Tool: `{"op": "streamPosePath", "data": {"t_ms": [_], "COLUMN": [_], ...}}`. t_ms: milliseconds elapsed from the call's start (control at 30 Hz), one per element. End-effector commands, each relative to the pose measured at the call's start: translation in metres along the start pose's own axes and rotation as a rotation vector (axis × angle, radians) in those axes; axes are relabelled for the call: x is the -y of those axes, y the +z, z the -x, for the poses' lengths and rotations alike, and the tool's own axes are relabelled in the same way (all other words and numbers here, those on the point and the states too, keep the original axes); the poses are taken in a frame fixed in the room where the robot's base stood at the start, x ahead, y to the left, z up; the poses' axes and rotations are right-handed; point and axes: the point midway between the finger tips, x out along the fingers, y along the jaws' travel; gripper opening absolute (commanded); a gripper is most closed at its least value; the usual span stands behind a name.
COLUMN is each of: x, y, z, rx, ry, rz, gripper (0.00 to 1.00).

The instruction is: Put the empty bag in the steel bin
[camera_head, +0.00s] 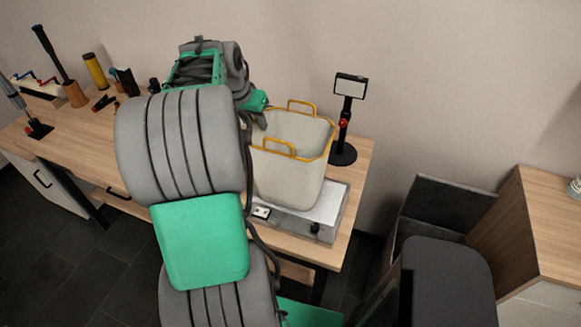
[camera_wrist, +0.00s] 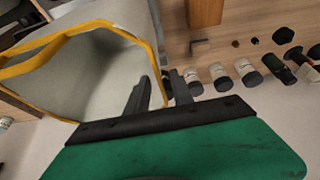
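The bag (camera_head: 288,170) is pale grey-white with yellow-orange trim and two handles. It stands upright and open on a scale at the table's right end. In the wrist view the bag (camera_wrist: 95,75) shows a bare inside wall; its full bottom is not seen. My gripper (camera_head: 262,112) is at the bag's left rim, partly hidden by my arm. In the wrist view my gripper (camera_wrist: 160,78) has its two fingers apart, with the yellow rim between them; contact is not clear. A dark grey open-topped box (camera_head: 450,203), seemingly the steel bin, stands on the floor right of the table.
The scale (camera_head: 335,212) lies under the bag, and its display on a black post (camera_head: 347,110) stands close behind right. Tools and a yellow cylinder (camera_head: 95,71) stand at the table's left. A wooden cabinet (camera_head: 545,225) is at far right. Several bottles (camera_wrist: 220,78) show in the wrist view.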

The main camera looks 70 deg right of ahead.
Motion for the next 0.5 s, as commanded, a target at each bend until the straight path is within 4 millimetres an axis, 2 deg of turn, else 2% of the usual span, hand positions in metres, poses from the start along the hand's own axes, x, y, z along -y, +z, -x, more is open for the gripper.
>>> {"op": "streamPosePath", "data": {"t_ms": [300,500], "x": [0.0001,0.0001], "y": [0.0003,0.0003], "z": [-0.0007,-0.0007], "rx": [0.0,0.0], "ry": [0.0,0.0], "rz": [0.0,0.0], "gripper": [0.27,0.11]}}
